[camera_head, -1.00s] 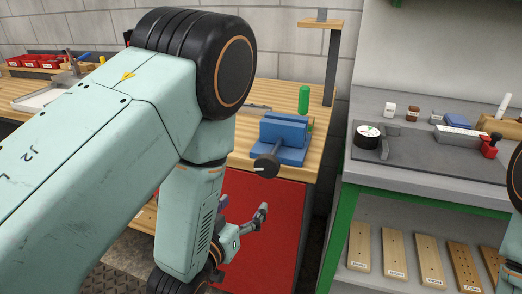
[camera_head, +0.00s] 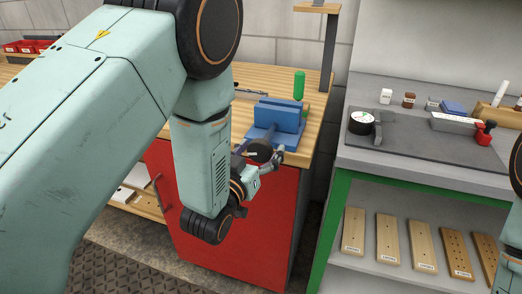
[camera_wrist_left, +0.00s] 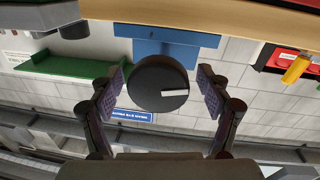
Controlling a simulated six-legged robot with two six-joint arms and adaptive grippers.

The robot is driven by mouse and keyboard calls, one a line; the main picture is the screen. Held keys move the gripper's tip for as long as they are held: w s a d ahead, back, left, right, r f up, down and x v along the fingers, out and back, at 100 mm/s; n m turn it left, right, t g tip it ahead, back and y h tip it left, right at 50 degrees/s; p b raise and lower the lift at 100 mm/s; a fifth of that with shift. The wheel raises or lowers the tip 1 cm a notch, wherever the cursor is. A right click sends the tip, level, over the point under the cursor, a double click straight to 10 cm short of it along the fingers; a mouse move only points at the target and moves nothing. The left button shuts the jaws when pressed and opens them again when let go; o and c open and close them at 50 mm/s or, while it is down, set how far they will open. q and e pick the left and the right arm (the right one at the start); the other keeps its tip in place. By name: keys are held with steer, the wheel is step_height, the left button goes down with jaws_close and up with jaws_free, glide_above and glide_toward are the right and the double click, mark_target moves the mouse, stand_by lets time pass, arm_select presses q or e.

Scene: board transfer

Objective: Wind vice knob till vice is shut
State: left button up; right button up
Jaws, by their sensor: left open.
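The blue vice (camera_head: 281,117) stands on the wooden bench near its front edge. Its round black knob (camera_head: 261,150) faces outward at the front, and I cannot tell how wide the jaw gap is. My left gripper (camera_head: 268,157) is at the knob, partly covering it. My right gripper is out of view.
A green cylinder (camera_head: 299,86) stands on the wooden bench (camera_head: 250,77) behind the vice. A red cabinet front (camera_head: 255,225) lies below. To the right is a grey bench (camera_head: 415,160) with a dial gauge (camera_head: 361,122) and small items, over a shelf of wooden boards.

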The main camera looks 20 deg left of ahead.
arm_select(q)
steer(key=c, duration=1.2)
steer(key=shift+o, duration=0.2)
steer(key=shift+m, duration=0.5)
steer(key=m, duration=0.3)
steer(key=shift+m+p, duration=0.4)
steer(key=m, duration=0.4)
steer(key=shift+g+y, duration=0.3)
steer(key=shift+y, duration=0.1)
steer(key=m, duration=0.4)
steer(key=shift+y, duration=0.3)
steer(key=shift+m+y+b, duration=0.3)
steer(key=shift+m, duration=1.6)
